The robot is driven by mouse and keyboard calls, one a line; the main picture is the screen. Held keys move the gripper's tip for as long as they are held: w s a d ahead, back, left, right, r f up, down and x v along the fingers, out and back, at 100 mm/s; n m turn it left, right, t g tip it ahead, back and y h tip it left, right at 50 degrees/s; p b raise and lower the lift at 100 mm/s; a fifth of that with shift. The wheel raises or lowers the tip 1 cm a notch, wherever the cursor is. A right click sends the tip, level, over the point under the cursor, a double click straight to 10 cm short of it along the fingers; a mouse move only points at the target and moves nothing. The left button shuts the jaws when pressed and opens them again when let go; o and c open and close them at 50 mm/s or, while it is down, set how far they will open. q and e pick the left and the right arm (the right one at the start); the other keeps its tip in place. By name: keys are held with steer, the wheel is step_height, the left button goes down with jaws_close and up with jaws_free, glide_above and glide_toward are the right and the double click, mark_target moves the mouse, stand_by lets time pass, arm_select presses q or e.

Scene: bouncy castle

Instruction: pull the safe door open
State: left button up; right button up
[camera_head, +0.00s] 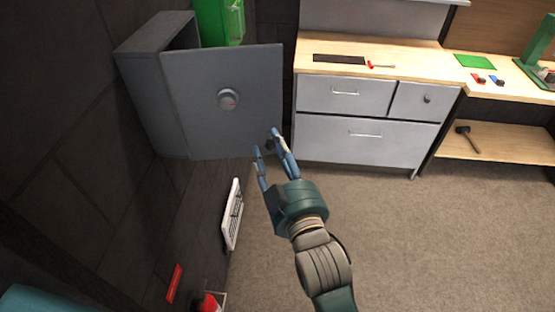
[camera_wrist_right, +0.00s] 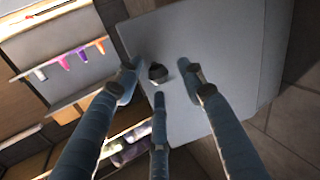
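The grey safe (camera_head: 145,85) is on the dark wall at the left. Its door (camera_head: 205,125) stands partly open, hinged on the left, with a gap showing behind its top edge. My left gripper is out of view.
A grey drawer cabinet (camera_head: 365,140) with a wooden top stands to the right of the safe. A green container (camera_head: 218,22) is behind the door. A white keyboard-like panel (camera_head: 233,215) is on the wall below. The carpet (camera_head: 440,240) at right is clear.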

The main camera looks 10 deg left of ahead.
steer(key=v, duration=1.1)
steer(key=shift+s, duration=0.4)
steer(key=shift+d, duration=0.1)
